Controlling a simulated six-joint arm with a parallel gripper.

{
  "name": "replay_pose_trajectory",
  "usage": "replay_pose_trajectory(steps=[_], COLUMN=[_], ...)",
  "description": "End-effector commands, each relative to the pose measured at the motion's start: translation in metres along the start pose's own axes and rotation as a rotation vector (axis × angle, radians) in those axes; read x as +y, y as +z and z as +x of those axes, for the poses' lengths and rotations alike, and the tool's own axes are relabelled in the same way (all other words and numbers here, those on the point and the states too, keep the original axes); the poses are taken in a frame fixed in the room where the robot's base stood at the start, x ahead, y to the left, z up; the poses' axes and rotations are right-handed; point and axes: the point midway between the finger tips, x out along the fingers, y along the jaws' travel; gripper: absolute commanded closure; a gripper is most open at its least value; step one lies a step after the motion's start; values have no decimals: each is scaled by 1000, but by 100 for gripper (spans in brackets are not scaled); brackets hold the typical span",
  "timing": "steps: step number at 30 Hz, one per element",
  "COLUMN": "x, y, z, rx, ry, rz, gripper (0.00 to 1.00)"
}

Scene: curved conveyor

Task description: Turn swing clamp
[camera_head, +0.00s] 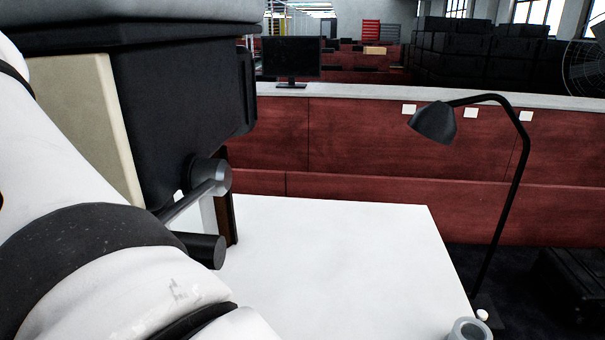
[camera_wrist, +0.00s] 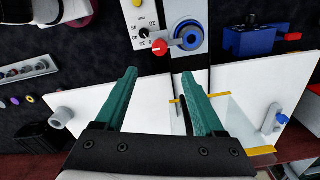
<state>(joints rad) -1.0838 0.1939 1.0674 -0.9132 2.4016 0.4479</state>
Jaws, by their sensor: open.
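My gripper (camera_wrist: 158,73) shows in the wrist view as two green fingers, spread apart with nothing between them. I cannot tell for sure which part is the swing clamp. A small blue part with a grey base (camera_wrist: 273,118) sits on the white board at the right, apart from the fingers. A blue block (camera_wrist: 256,40) with a red end lies at the upper right. A red-tipped lever (camera_wrist: 165,46) on a panel with dials is above the fingertips. My gripper is not visible in the head view.
In the wrist view, a grey cylinder (camera_wrist: 62,117) stands on the white board (camera_wrist: 100,98) left of the fingers. In the head view, the white tabletop (camera_head: 340,260) is mostly clear, with a black lamp (camera_head: 434,122) at its right. A dark machine body (camera_head: 180,90) fills the left.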

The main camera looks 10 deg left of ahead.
Motion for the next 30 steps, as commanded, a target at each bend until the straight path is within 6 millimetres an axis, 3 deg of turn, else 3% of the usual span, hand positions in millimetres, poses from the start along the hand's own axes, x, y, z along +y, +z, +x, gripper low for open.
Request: replay_pose_trajectory(steps=[6,19,20,22,24,25,26,27,30], x=[0,6,14,46,84,98,111,130,184], y=[0,0,-1,2,18,19,9,-12,-44], z=[-24,-29,-30,-30,-28,-20,-2,29,102], rx=[1,-25,-52,-173,-340,-379,-373,-327,-222], ry=[2,-4,-8,-44,-157,-208,-228,-219,-190], rz=[1,-8,-22,-78,-142,-146,-124,-75,40], gripper=[29,29,29,29,29,29,29,29,29])
